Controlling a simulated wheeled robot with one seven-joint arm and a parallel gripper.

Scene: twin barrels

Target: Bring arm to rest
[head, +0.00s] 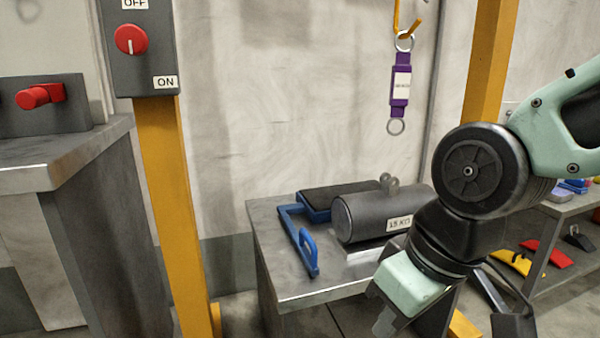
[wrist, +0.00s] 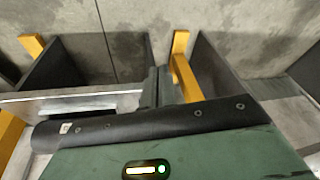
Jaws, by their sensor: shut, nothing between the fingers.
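My arm (head: 468,170) enters the head view from the right, its mint and black links bent at a round black joint. My gripper hangs low at the end of the arm, in front of the table's right part, and is partly cut off by the lower edge. The wrist view shows my gripper (wrist: 157,86) with its two dark fingers together and nothing between them. My gripper holds nothing and appears apart from the table and the cylinder.
A grey table (head: 305,284) bears a dark 15 KG cylinder (head: 365,217) and a blue-handled item (head: 307,248). A yellow post (head: 170,200) carries a switch box (head: 140,60). A purple tag (head: 400,85) hangs from a hook. Shelves with coloured items (head: 545,256) stand right.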

